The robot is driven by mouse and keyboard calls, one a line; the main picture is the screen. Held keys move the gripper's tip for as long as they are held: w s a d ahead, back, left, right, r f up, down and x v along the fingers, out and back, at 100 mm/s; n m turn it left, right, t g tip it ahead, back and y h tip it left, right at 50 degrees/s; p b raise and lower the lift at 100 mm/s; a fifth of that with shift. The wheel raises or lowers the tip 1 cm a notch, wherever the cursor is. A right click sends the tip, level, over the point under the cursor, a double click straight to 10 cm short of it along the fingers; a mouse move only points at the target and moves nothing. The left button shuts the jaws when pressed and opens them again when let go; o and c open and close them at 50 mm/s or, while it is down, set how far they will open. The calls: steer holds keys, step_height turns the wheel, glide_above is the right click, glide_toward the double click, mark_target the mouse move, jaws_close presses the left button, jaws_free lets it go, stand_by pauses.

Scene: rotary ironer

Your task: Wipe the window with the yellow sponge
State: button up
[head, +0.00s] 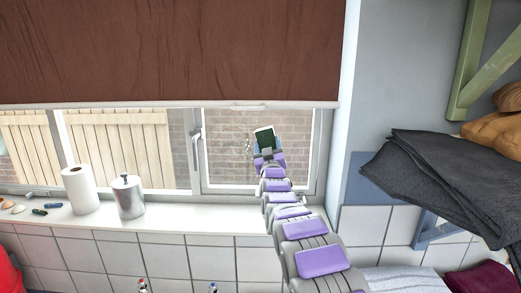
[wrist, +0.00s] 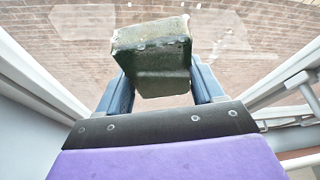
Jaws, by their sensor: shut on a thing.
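My gripper (head: 267,150) is at the right-hand window pane, at the end of my outstretched purple and grey arm. In the wrist view its two blue fingers (wrist: 162,88) are shut on a block-shaped sponge (wrist: 152,45). The sponge looks dark green with a pale yellowish edge, not plainly yellow; it also shows in the head view (head: 264,138). The window (head: 225,160) has a white frame, with a brick wall behind the glass. Pale smudges (wrist: 225,30) show on the glass in the wrist view. I cannot tell whether the sponge touches the glass.
A brown blind (head: 180,50) covers the window's upper part. A paper towel roll (head: 80,190), a metal canister (head: 128,197) and small items stand on the white sill (head: 180,215) at left. A window handle (head: 196,140) juts from the frame. Dark folded cloth (head: 430,180) lies at right.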

steer(key=shift+s+d+b, duration=0.1)
steer(key=shift+d+b, duration=0.55)
steer(key=shift+d, duration=3.7)
steer(key=shift+a+r+b, duration=0.1)
steer(key=shift+a+b, duration=0.3)
steer(key=shift+a, duration=2.75)
steer(key=shift+a+p, duration=0.35)
steer(key=shift+a, duration=0.75)
steer(key=shift+a, duration=0.1)
